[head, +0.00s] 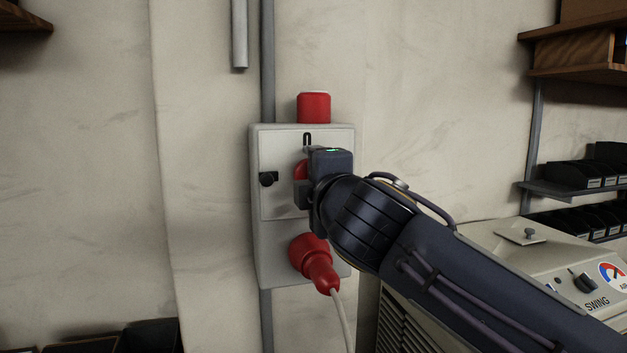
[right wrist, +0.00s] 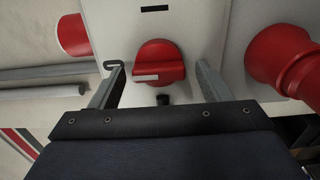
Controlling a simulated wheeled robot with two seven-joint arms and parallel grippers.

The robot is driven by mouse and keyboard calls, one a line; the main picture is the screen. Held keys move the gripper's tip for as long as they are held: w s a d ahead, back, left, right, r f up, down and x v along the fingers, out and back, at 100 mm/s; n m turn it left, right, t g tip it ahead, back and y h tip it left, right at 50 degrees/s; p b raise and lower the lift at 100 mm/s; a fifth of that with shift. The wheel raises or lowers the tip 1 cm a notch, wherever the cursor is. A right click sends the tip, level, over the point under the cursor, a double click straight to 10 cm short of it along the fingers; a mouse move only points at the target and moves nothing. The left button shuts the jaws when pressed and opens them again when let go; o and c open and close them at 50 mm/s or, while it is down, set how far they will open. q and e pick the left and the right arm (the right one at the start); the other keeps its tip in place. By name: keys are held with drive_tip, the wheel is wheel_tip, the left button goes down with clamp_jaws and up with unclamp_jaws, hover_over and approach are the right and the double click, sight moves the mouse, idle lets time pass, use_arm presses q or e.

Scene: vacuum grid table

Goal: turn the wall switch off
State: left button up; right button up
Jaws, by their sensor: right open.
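The wall switch is a red rotary knob (head: 299,169) on a pale grey box (head: 284,240). In the right wrist view the knob (right wrist: 162,57) has a white stripe on the left half of its grip bar, pointing toward a dark outlined mark (right wrist: 112,65) partly covered by a finger. In the head view that mark sits above the knob. My right gripper (head: 303,174) is at the box front and hides part of the knob. Its open fingers (right wrist: 159,68) stand on either side of the knob, with gaps showing. My left gripper is not in view.
A beige machine (head: 480,250) stands at lower right, near my right arm. Shelves (head: 575,75) are at right.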

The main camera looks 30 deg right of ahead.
drive_tip(key=b+v, duration=0.1)
drive_tip(key=v, duration=0.6)
drive_tip(key=shift+s+a+b, duration=0.15)
drive_tip(key=shift+s+b, duration=0.25)
